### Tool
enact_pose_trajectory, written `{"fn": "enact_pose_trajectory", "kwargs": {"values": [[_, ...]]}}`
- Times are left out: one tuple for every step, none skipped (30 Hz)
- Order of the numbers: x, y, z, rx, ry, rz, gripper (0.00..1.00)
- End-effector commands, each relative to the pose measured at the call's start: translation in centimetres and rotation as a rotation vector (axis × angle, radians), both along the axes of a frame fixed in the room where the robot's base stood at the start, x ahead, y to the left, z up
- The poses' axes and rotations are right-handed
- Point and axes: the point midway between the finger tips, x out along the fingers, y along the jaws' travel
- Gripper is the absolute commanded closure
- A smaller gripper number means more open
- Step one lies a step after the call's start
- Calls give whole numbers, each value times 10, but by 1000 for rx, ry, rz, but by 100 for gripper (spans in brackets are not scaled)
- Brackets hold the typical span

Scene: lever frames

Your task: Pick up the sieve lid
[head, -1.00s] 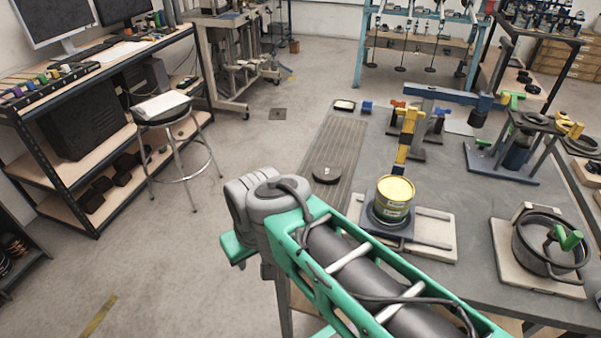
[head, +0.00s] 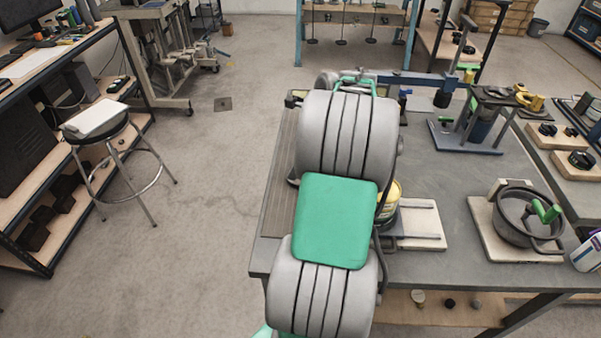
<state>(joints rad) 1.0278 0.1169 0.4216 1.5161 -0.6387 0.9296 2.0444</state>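My arm's grey and green links fill the middle of the head view and hide my gripper; I cannot make out its fingers. A dark round disc with a small light mark, which may be the sieve lid, showed on the left part of the table earlier. It is now almost wholly behind my arm; a dark sliver at the arm's left edge may be its rim, but I cannot be sure.
A yellow can (head: 390,202) stands partly hidden at my arm's right side, by a pale board (head: 420,218). A dark pot (head: 518,218) with a green handle sits on another board at right. A stool (head: 120,150) stands left. The grey table (head: 450,185) is bare between fixtures.

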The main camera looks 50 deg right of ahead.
Motion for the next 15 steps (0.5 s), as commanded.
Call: {"fn": "enact_pose_trajectory", "kwargs": {"values": [[-10,-19,-5,39,4,-98,0],[-14,-26,-7,57,6,-144,0],[-17,-32,-9,73,7,-184,0],[-18,-35,-11,81,9,-205,0],[-18,-35,-15,88,10,-215,0],[-16,-35,-20,92,11,-222,0],[-15,-35,-24,91,10,-223,0],[-13,-34,-27,90,9,-222,0],[-11,-33,-32,90,11,-220,0],[-10,-32,-36,90,11,-220,0],[-8,-31,-40,89,11,-222,0],[-6,-30,-45,89,10,-220,0],[-5,-29,-50,89,11,-219,0],[-3,-29,-55,89,11,-221,0],[-1,-28,-62,89,11,-220,0]]}}
